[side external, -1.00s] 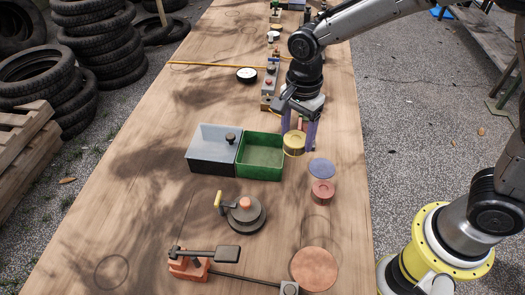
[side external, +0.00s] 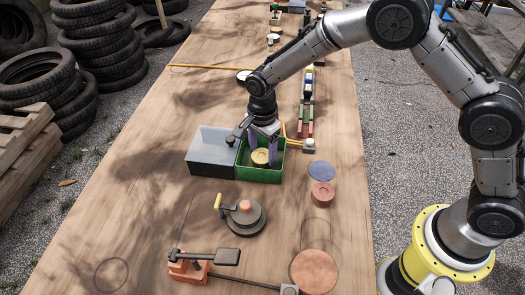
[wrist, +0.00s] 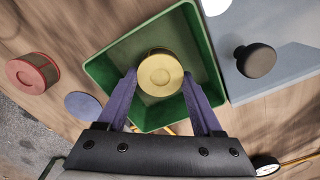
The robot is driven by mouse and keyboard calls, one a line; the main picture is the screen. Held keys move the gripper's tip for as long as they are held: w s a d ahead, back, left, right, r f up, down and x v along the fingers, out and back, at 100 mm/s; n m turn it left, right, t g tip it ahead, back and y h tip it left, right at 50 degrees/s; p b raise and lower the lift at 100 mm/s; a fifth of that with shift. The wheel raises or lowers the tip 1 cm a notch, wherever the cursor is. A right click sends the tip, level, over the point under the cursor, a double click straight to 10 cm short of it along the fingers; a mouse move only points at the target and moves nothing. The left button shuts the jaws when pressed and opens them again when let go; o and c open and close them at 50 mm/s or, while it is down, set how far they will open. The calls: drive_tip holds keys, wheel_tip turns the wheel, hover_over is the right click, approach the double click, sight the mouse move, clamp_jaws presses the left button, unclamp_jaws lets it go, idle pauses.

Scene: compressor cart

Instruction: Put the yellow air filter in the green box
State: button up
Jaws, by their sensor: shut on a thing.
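The yellow air filter (side external: 261,157) is a short round cylinder. It is between the purple fingers of my gripper (side external: 262,152), inside the outline of the green box (side external: 259,174). In the wrist view the yellow filter (wrist: 160,74) is held by the fingertips of my gripper (wrist: 162,88), with the green walls of the box (wrist: 104,73) around it. The fingers are shut on the filter. I cannot tell whether its underside touches the box floor.
A grey box with a lid and dark knob (side external: 212,145) adjoins the green box on the left. A red filter (side external: 322,193) and a flat blue disc (side external: 321,170) lie to the right. A round device with a yellow-handled crank (side external: 244,214) stands in front.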

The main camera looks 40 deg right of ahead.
sight(263, 155)
drive_tip(key=shift+f, duration=0.15)
drive_tip(key=o, duration=1.3)
drive_tip(key=shift+o, duration=0.2)
wheel_tip(263, 155, up, 12)
drive_tip(key=s+d+r+n+t, duration=0.1)
drive_tip(key=s+d+r+n, duration=0.2)
drive_tip(key=s+d+r, duration=0.4)
drive_tip(key=s+d+r+n+t, duration=0.2)
drive_tip(key=s+d+r+n, duration=0.25)
drive_tip(key=s+r, duration=0.25)
drive_tip(key=s+d+f+n+t, duration=0.1)
drive_tip(key=s+d+n, duration=0.1)
drive_tip(key=s+n, duration=0.2)
drive_tip(key=s+d+f+n+t, duration=0.1)
drive_tip(key=s+d+n, duration=0.2)
drive_tip(key=s, duration=0.8)
drive_tip(key=shift+n+t, duration=0.3)
drive_tip(key=shift+n, duration=0.35)
